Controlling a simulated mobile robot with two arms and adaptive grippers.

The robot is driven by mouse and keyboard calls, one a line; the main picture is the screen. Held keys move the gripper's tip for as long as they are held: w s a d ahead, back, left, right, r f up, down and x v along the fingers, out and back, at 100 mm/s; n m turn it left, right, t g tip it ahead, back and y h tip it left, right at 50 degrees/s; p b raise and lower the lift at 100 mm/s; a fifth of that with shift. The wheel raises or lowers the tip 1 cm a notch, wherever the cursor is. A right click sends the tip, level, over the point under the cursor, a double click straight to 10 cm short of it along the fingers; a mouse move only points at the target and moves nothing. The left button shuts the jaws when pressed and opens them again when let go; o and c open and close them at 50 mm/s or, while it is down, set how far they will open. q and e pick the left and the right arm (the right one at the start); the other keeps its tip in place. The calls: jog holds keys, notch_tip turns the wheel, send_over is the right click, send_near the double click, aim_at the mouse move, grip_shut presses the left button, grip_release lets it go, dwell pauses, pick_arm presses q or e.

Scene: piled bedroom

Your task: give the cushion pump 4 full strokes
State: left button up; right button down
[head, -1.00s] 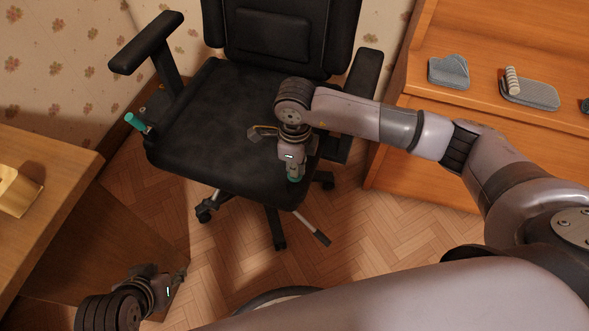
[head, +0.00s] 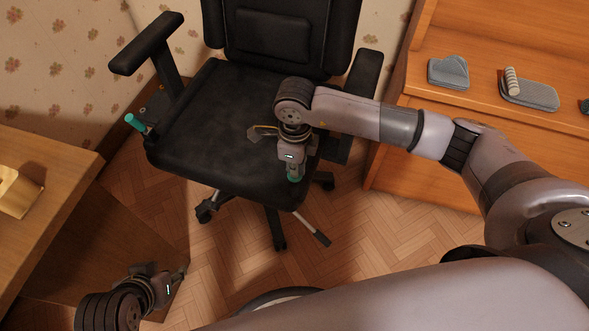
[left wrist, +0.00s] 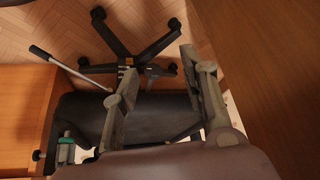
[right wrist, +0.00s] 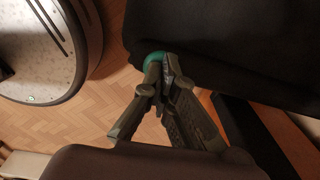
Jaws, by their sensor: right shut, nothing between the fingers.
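The black office chair (head: 215,125) has a teal part (head: 294,178) at its front right seat edge, which I take to be the cushion pump. It also shows as a rounded teal cap in the right wrist view (right wrist: 153,57). My right gripper (head: 292,170) points down at it, fingers shut and empty, with the tips at the cap and partly covering it. I cannot tell whether they press on it. My left gripper (head: 182,272) is low at the left, away from the chair. In the left wrist view (left wrist: 160,60) its fingers are apart and empty.
Another teal-ended handle (head: 135,122) sticks out at the seat's left side. A grey lever (head: 312,228) angles down under the seat's front right. A wooden desk (head: 450,120) stands right, a wooden table (head: 50,170) left. Parquet floor (head: 230,260) is open in front.

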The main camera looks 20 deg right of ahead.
jog(key=shift+r, duration=0.3)
jog(key=shift+r+p, duration=0.3)
jog(key=shift+p, duration=0.05)
jog(key=shift+r, duration=0.15)
pick_arm(q)
jog(key=shift+s+a+r+g+p, duration=0.1)
jog(key=shift+s+a+g+p, duration=0.15)
jog(key=shift+s, duration=0.35)
jog(key=shift+s+a+r+g+p, duration=0.1)
jog(key=shift+s+a+g, duration=0.2)
jog(key=shift+s, duration=0.35)
jog(key=shift+s+a+r+g+p, duration=0.1)
jog(key=shift+s+g+p, duration=0.1)
jog(key=shift+s+g, duration=0.3)
pick_arm(e)
jog(key=shift+r, duration=0.7)
pick_arm(q)
jog(key=shift+d+f, duration=0.1)
pick_arm(e)
jog(key=shift+f, duration=0.15)
